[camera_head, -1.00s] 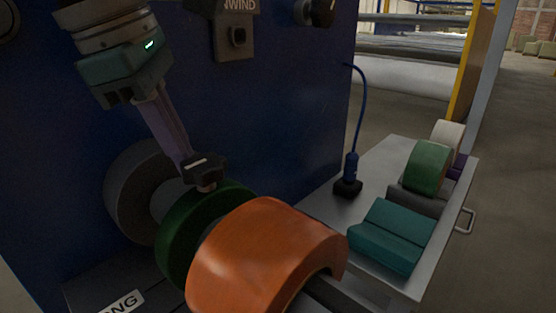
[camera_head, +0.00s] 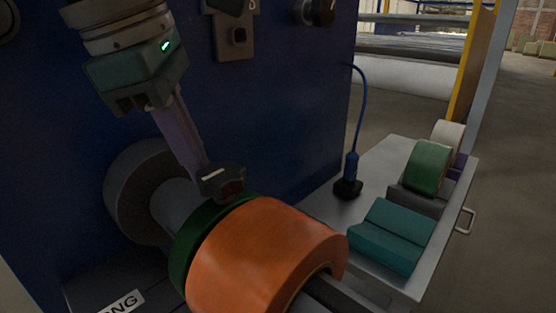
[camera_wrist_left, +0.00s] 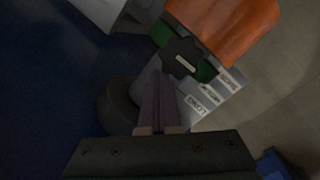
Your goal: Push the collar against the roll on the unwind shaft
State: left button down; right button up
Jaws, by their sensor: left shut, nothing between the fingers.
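The green collar (camera_head: 187,250) sits around the grey unwind shaft (camera_head: 172,203), with a dark knob (camera_head: 222,182) on top. The orange roll (camera_head: 262,258) is on the same shaft, to the collar's right. No gap shows between collar and roll in the head view, but I cannot be sure they touch. My left gripper (camera_head: 203,177) is shut and empty, its tips at the knob's left side. In the left wrist view, the gripper (camera_wrist_left: 158,78) points at the knob (camera_wrist_left: 181,58), with the green collar (camera_wrist_left: 160,33) and orange roll (camera_wrist_left: 232,25) beyond. My right gripper is not in view.
A grey round flange (camera_head: 130,190) stands at the shaft's left end, before the blue machine wall (camera_head: 270,110). At right, a metal cart (camera_head: 335,213) holds a teal block (camera_head: 390,235), a green roll (camera_head: 428,167) and a blue corded tool (camera_head: 350,175).

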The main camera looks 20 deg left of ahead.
pick_arm(q)
jog(key=shift+s+d, duration=0.15)
jog(key=shift+d, duration=0.35)
dwell(0.3)
jog(key=shift+w+a+b, duration=0.2)
jog(key=shift+a+b, duration=0.2)
jog(key=shift+a, duration=0.3)
notch_tip(320, 180, up, 9)
jog(key=p, duration=0.6)
